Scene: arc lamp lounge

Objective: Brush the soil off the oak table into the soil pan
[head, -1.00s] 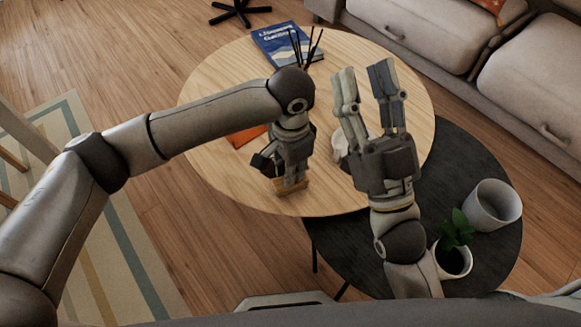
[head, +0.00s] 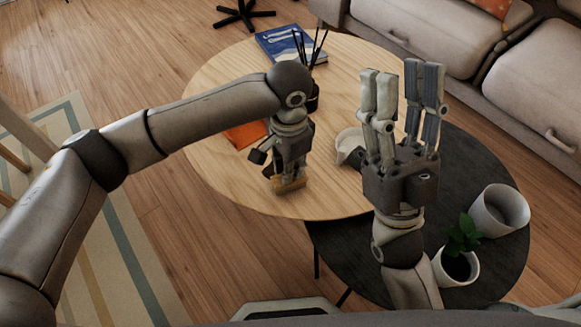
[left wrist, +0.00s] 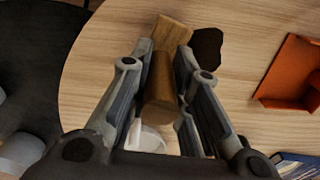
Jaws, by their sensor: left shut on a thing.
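My left gripper (head: 289,178) is shut on the wooden handle of a brush (head: 291,187), low over the near part of the round oak table (head: 235,185). The left wrist view shows the brush (left wrist: 160,85) upright between the fingers (left wrist: 156,98). A dark patch of soil (left wrist: 208,47) lies on the oak right beside the brush head; in the head view my arm hides it. The orange soil pan (head: 244,134) lies on the table, partly behind my left arm, and also shows in the left wrist view (left wrist: 293,68). My right gripper (head: 401,72) is open and empty, raised in front of the table.
A blue book (head: 290,44) and a dark reed holder (head: 313,100) are toward the back. A lower dark table (head: 345,245) holds a potted plant (head: 460,243) and a white pot (head: 499,211).

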